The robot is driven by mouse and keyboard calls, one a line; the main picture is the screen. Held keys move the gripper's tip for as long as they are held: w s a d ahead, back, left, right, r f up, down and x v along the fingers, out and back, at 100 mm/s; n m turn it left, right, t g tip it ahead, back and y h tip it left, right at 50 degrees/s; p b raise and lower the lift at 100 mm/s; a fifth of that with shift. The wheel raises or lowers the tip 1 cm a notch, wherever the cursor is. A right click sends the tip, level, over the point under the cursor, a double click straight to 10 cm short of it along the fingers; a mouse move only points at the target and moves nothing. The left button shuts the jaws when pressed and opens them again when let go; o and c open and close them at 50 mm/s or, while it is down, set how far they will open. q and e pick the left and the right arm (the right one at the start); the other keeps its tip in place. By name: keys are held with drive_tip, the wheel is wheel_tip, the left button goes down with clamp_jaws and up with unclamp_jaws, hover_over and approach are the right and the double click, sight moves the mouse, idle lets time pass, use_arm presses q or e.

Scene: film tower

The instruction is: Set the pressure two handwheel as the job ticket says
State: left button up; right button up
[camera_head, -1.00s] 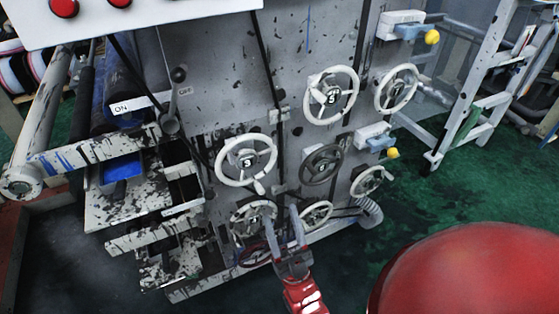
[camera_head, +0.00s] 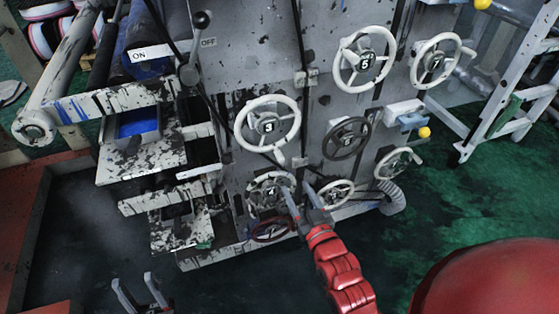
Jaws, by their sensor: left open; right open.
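The grey machine panel carries several handwheels. White ones are numbered 3 (camera_head: 267,125), 4 (camera_head: 270,191), 5 (camera_head: 365,63) and 7 (camera_head: 436,61); a dark one reads 6 (camera_head: 346,139). Lower wheels include a pale one (camera_head: 335,194), another at the right (camera_head: 398,163) and a dark red one (camera_head: 271,232); I read no numbers on these. I cannot tell which is pressure two, and see no job ticket. My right gripper (camera_head: 298,190) is open, its fingers in front of the panel between wheel 4 and the pale wheel; contact is unclear. My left gripper (camera_head: 134,282) is open and empty at bottom left.
Rollers and ink-spattered trays (camera_head: 145,160) project at the left. A big red rounded shape (camera_head: 485,285) blocks the bottom right. Green floor is clear between.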

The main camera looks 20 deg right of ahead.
sight(279, 156)
drive_tip(key=w, duration=0.9)
drive_tip(key=w+p, duration=0.1)
drive_tip(key=w, duration=0.3)
drive_tip(key=shift+w+a+r, duration=0.1)
drive_tip(key=shift+w+a, duration=0.15)
clamp_jaws()
idle(0.8)
